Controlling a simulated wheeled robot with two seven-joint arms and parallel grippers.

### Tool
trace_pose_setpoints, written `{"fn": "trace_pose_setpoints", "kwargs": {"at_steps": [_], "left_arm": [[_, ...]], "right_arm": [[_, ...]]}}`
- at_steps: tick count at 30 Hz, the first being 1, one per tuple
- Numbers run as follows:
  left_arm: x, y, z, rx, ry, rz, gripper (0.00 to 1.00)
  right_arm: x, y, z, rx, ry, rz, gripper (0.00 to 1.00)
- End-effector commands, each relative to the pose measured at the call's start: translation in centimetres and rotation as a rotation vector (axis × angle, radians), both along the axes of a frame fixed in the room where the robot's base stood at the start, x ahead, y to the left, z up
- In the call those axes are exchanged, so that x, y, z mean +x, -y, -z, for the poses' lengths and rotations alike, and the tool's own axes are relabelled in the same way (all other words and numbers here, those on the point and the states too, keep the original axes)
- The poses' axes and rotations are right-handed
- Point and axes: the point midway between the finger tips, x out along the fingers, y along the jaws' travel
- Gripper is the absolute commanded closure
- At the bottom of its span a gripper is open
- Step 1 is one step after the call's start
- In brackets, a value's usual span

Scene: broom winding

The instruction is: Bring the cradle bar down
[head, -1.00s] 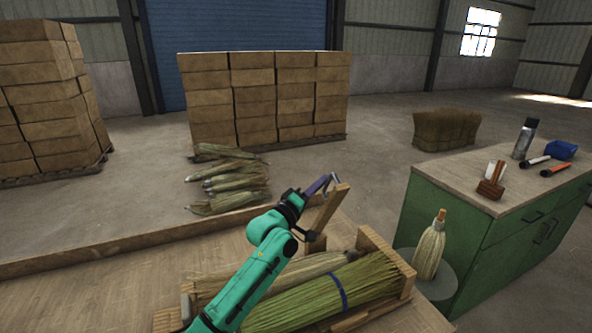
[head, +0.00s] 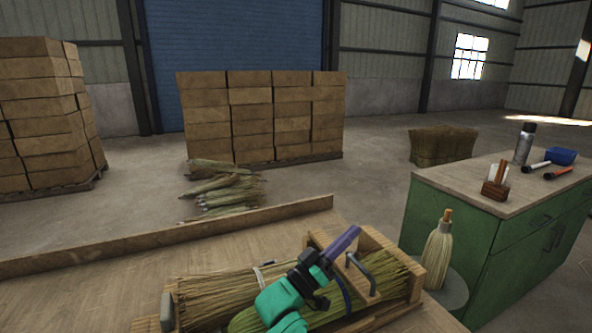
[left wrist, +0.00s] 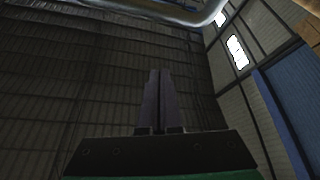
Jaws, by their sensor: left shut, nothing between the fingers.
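The cradle bar (head: 354,284) is a wooden piece with a grey metal handle. In the head view it lies low across the straw bundles near the right end of the wooden cradle (head: 413,262); I cannot tell whether it is fully down. My left gripper (head: 345,240) is shut and empty, its purple fingers just above and left of the handle. In the left wrist view the shut fingers (left wrist: 157,90) point up past a curved metal tube (left wrist: 180,12), likely the handle. My left arm hides part of the bundles. My right gripper is not in view.
Straw bundles (head: 220,294) lie in the cradle on a wooden table. The table's left part is clear.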

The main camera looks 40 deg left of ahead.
Motion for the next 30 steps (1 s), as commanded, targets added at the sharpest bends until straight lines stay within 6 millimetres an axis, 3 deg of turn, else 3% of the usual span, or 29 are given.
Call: {"fn": "trace_pose_setpoints", "kwargs": {"at_steps": [6, 21, 26, 30], "left_arm": [[-0.2, 0.5, 0.9, -0.002, -0.001, 0.0, 1.0], [-0.2, 0.5, 0.7, -0.003, -0.001, 0.0, 1.0], [0.3, 0.5, -1.3, -0.002, 0.0, 0.0, 1.0], [1.1, 0.6, -4.3, -0.003, 0.001, -0.002, 1.0]], "right_arm": [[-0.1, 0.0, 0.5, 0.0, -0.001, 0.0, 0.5], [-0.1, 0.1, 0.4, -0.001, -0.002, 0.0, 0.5], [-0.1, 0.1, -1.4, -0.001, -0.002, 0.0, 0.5], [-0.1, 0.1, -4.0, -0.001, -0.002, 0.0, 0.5]]}}
